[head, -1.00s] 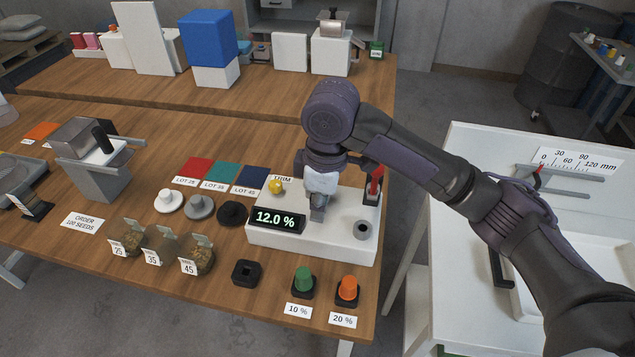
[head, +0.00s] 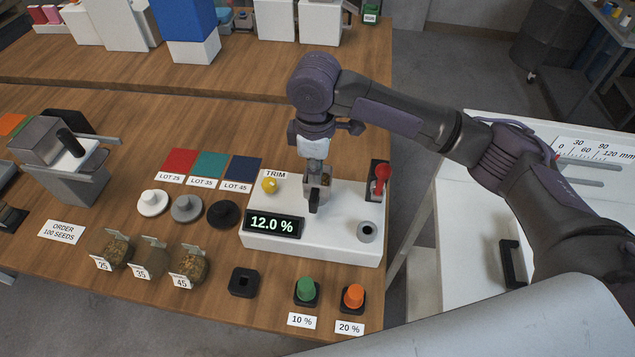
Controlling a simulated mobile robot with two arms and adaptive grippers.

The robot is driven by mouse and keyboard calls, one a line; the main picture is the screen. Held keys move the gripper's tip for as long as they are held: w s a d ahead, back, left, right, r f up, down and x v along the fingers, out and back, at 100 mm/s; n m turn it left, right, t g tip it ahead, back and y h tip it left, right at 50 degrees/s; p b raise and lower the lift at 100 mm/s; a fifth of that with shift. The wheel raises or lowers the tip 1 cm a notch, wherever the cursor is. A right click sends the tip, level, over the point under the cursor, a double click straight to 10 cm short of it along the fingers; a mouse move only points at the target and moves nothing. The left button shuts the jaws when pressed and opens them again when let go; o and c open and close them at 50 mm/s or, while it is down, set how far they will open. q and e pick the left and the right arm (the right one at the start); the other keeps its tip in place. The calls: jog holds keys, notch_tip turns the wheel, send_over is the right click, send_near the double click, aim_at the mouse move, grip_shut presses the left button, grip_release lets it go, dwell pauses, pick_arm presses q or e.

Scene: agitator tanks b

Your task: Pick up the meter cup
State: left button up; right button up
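The white meter (head: 300,245) stands on the wooden table and its display reads 12.0 %. It has a yellow TRIM knob (head: 269,185), a red-topped lever (head: 382,178) and a round grey well (head: 367,231). My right gripper (head: 315,186) points down over the back middle of the meter. A small grey cup-like piece with something brownish in it (head: 326,181) shows right at the fingertips; it may be the meter cup. The fingers and this piece overlap, so I cannot tell whether they grip it. My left gripper is not in view.
A green 10 % plug (head: 305,289), an orange 20 % plug (head: 353,297) and an empty black socket (head: 244,282) stand in front of the meter. Several seed jars (head: 188,268) and weight-like pieces (head: 222,212) stand to the left. A white bench (head: 460,240) is at the right.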

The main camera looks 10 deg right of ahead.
aim_at(314, 189)
notch_tip(314, 189, down, 3)
jog(key=shift+w+a+f+p, duration=0.1)
jog(key=shift+p, duration=0.6)
notch_tip(314, 189, down, 2)
jog(key=shift+f+p, duration=0.25)
jog(key=shift+p, duration=0.1)
jog(key=shift+f, duration=0.45)
grip_shut()
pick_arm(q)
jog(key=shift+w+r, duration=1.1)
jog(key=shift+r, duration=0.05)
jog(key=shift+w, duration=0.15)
pick_arm(e)
jog(key=shift+r, duration=0.2)
